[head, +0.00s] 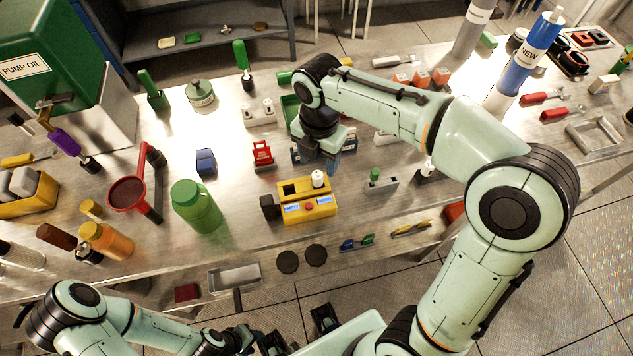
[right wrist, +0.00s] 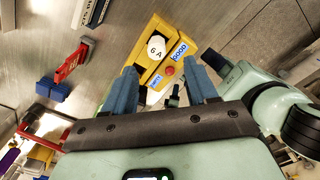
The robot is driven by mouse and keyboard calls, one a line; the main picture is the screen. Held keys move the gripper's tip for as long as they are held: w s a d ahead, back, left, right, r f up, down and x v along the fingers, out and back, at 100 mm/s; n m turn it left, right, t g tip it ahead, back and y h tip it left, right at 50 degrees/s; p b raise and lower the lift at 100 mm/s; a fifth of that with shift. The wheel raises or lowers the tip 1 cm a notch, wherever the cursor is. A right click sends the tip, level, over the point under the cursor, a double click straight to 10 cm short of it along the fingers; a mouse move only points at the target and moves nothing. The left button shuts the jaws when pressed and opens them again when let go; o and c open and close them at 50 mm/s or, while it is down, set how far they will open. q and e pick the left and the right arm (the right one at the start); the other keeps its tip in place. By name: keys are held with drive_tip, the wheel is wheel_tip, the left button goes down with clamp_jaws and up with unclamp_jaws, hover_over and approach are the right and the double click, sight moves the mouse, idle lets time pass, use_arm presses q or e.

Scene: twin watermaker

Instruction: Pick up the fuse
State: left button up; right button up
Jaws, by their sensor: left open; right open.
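The fuse, a white cylinder (head: 317,179) marked "6 A", stands in a yellow tester (head: 292,213). In the right wrist view the fuse (right wrist: 157,46) shows its end, beside a blue "GOOD" label on the tester (right wrist: 151,72). My right gripper (head: 333,168) hangs just behind the tester. Its blue fingers (right wrist: 162,72) are open and apart, with nothing between them, and the fuse lies beyond their tips. My left gripper (head: 258,338) is low at the bottom edge, in front of the bench, open and partly cropped.
A red device (head: 262,155) and a blue block (head: 205,161) stand left of the tester. A green bottle (head: 195,206) and a red funnel (head: 128,194) are further left. A small grey block with a green knob (head: 375,180) is on the right.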

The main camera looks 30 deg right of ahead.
sight(317, 175)
drive_tip(key=f, duration=0.8)
drive_tip(key=shift+w+b, duration=0.25)
drive_tip(key=shift+b, duration=0.15)
clamp_jaws()
drive_tip(key=shift+r, duration=0.1)
